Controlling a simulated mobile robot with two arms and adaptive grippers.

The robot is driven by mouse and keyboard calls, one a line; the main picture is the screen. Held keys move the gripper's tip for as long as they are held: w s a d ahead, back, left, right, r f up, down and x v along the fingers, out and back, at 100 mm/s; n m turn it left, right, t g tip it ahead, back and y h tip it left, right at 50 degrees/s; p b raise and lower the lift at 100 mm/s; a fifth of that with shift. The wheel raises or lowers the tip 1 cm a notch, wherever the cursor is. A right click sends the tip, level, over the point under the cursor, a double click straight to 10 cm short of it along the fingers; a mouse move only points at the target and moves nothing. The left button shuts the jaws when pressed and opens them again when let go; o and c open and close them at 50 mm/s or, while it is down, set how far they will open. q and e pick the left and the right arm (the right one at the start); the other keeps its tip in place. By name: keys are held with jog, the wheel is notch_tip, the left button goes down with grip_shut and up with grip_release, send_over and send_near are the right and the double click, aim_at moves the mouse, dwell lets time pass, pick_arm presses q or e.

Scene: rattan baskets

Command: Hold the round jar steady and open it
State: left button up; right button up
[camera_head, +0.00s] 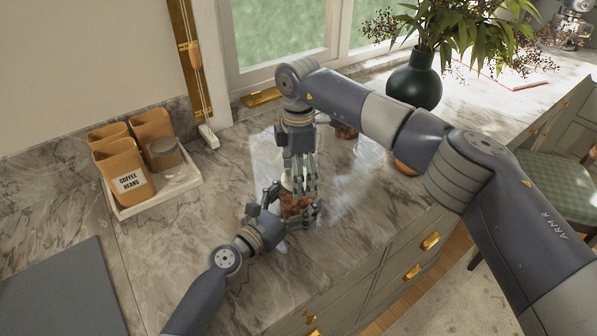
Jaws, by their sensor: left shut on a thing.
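The round jar (289,203), with reddish-brown contents, stands on the marble counter in the middle of the head view. My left gripper (298,210) comes in low from the left and is shut on the side of the jar. My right gripper (301,187) points straight down over the jar's top. Its fingers hide most of the lid, and a small pale part shows between them. Whether the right fingers are closed on the lid is hard to see.
A white tray (124,212) with orange canisters (122,172) and a small jar (165,154) stands at the left. A dark green vase (415,80) with plants stands behind my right arm. Other glass jars (368,152) are partly hidden right of the grippers. The counter's front edge is close.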

pick_arm(q)
jog(key=shift+r, duration=0.2)
pick_arm(e)
jog(key=c, duration=0.6)
jog(key=shift+o, duration=0.2)
jog(key=n, duration=0.6)
jog(key=shift+n, duration=0.4)
jog(key=n, duration=0.9)
jog(key=shift+w+r, duration=0.1)
jog(key=n, duration=0.5)
pick_arm(q)
jog(key=shift+d, duration=0.1)
pick_arm(e)
jog(key=n, duration=1)
jog(key=shift+w+d+n, duration=0.1)
jog(key=shift+n, duration=0.3)
jog(key=n, duration=0.7)
jog(key=shift+n, duration=0.4)
jog(key=n, duration=0.3)
jog(key=shift+n, duration=0.4)
jog(key=shift+r, duration=0.25)
